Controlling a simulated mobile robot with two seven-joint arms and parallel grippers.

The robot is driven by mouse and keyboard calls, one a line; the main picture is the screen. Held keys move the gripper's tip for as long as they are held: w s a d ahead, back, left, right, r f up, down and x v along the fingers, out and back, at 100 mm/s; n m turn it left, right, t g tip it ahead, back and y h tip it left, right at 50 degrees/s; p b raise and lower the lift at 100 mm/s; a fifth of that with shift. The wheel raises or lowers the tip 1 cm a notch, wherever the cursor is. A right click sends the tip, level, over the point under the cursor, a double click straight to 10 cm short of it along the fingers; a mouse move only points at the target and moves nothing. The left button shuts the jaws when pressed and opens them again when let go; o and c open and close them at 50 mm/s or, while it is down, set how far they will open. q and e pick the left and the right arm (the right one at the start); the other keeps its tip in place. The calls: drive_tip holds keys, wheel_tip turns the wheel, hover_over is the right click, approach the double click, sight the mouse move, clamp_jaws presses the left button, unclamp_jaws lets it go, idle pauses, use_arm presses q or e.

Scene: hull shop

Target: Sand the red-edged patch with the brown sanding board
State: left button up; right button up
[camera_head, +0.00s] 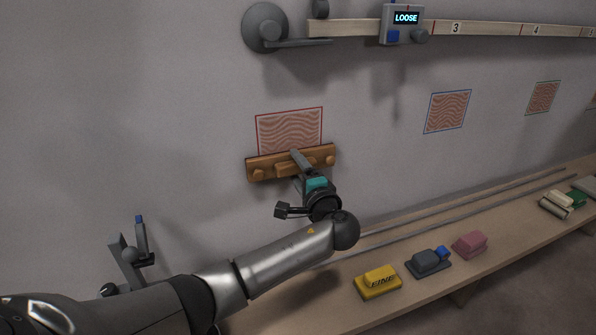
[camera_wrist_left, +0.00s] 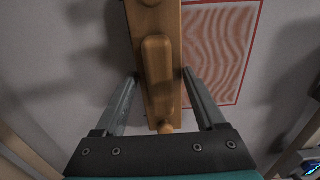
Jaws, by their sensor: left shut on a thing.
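The red-edged patch (camera_head: 290,130) is a wavy brown square on the grey wall; its lower edge is covered by the board. It also shows in the left wrist view (camera_wrist_left: 222,52), right of the board. The brown sanding board (camera_head: 262,166) is a long wooden bar with a middle grip and end knobs. My left gripper (camera_head: 298,160) is shut on the board's middle grip (camera_wrist_left: 157,75), one finger on each side. My right gripper is not in view.
A rail (camera_head: 480,29) with a box reading LOOSE (camera_head: 402,24) runs above. A bench (camera_head: 480,225) below holds a yellow FINE block (camera_head: 377,282), a dark grey block (camera_head: 428,262) and a pink block (camera_head: 469,245). A bracket (camera_head: 130,256) stands at left.

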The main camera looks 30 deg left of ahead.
use_arm(q)
drive_tip(key=shift+r, duration=0.15)
drive_tip(key=r+p, duration=1.2)
drive_tip(key=r, duration=0.1)
drive_tip(key=shift+w+a+r+p, duration=0.1)
drive_tip(key=shift+w+a+p, duration=0.1)
drive_tip(key=shift+p, duration=0.2)
drive_tip(key=shift+s+d+f+b, duration=0.1)
drive_tip(key=shift+f+b, duration=2.55)
drive_tip(key=shift+f, duration=0.75)
drive_tip(key=shift+s+f+b, duration=0.1)
drive_tip(key=shift+f+b, duration=2.5)
drive_tip(key=shift+f, duration=0.8)
drive_tip(key=shift+w+r+p, duration=0.1)
drive_tip(key=shift+r+p, duration=5.95)
drive_tip(key=shift+r, duration=0.8)
drive_tip(key=shift+f+b, duration=3.15)
drive_tip(key=shift+f, duration=0.6)
